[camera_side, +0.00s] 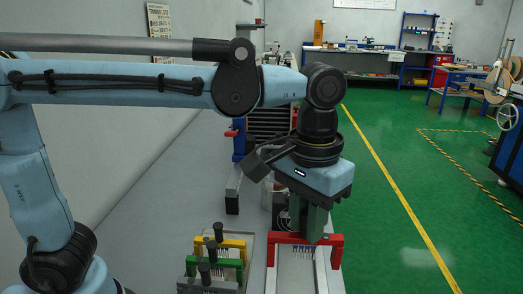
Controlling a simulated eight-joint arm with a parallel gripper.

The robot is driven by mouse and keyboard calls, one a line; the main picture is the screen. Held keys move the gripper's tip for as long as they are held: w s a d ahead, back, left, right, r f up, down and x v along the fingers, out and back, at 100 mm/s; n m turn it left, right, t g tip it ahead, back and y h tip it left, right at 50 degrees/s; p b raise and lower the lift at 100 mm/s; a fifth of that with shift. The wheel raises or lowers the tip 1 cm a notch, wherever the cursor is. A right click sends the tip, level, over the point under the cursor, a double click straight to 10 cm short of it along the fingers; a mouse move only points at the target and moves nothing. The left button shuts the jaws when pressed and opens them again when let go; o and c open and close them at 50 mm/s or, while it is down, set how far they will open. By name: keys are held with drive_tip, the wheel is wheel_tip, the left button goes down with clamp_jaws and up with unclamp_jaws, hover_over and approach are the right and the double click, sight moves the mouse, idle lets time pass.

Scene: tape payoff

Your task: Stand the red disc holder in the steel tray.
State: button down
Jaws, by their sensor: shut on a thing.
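The red disc holder (280,238) is an arch-shaped bar with a leg at each end and thin blue-white discs or teeth below it. It is upright, just below my gripper (311,236). My gripper points down and is shut on its upper middle, which the fingers hide. The steel tray (328,283) lies directly under the holder and runs out of the bottom of the picture. I cannot tell whether the holder's legs touch the tray or hang just above it.
A yellow holder (232,244) and a green holder (229,263) with dark upright posts stand close to the left. Green floor to the right is open.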

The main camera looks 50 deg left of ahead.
wheel_tip(320, 180, up, 4)
drive_tip(key=shift+r, duration=0.1)
drive_tip(key=a, duration=2.4)
wheel_tip(320, 180, down, 17)
drive_tip(key=shift+f, duration=0.2)
drive_tip(key=shift+f, duration=0.4)
idle(0.4)
drive_tip(key=shift+c, duration=1.6)
unclamp_jaws()
drive_tip(key=shift+r, duration=0.1)
